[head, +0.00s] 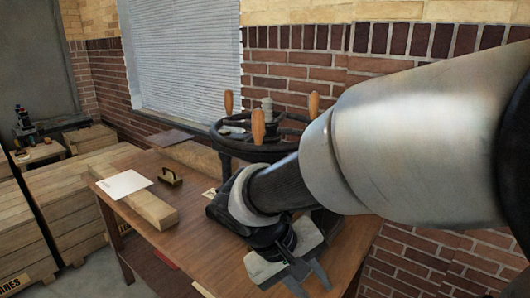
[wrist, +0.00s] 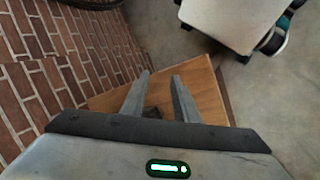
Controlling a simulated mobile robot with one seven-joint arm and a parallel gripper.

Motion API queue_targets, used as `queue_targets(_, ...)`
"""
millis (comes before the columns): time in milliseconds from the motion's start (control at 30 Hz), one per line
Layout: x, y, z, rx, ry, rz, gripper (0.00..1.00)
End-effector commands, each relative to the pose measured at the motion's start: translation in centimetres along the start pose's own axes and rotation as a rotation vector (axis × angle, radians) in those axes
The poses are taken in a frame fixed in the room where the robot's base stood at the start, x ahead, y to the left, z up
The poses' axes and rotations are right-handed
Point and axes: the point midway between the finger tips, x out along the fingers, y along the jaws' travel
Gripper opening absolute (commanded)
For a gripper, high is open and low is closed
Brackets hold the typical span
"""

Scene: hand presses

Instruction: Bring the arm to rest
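My arm reaches in from the right of the head view and covers much of its right half. My gripper (head: 306,284) hangs over the right part of the wooden table (head: 190,250), pointing downward. In the wrist view my gripper (wrist: 161,76) has its two fingers apart, with nothing between the tips. A brown tabletop (wrist: 208,88) lies beyond the fingers there, and a small dark thing near their base is too unclear to name.
A hand press (head: 232,150) with wooden handles stands behind my arm, partly hidden. A brick wall (head: 290,72) closes the back. Crates (head: 90,178) stand left.

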Motion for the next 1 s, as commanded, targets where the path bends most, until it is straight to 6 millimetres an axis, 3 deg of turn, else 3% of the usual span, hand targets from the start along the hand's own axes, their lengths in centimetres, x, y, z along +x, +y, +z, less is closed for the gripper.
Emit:
queue_targets(33,-0.4,1.3,1.2,0.056,0.012,-0.07,0.28)
queue_targets(200,-2.0,3.6,4.5,0.193,0.1,-0.268,0.28)
queue_targets(400,-4.0,5.2,6.7,0.315,0.239,-0.382,0.28)
queue_targets(667,-6.0,6.7,8.3,0.434,0.411,-0.421,0.28)
queue_targets(700,-7.6,7.5,8.2,0.427,0.408,-0.424,0.28)
queue_targets(1000,-13.8,11.0,8.2,0.422,0.402,-0.424,0.28)
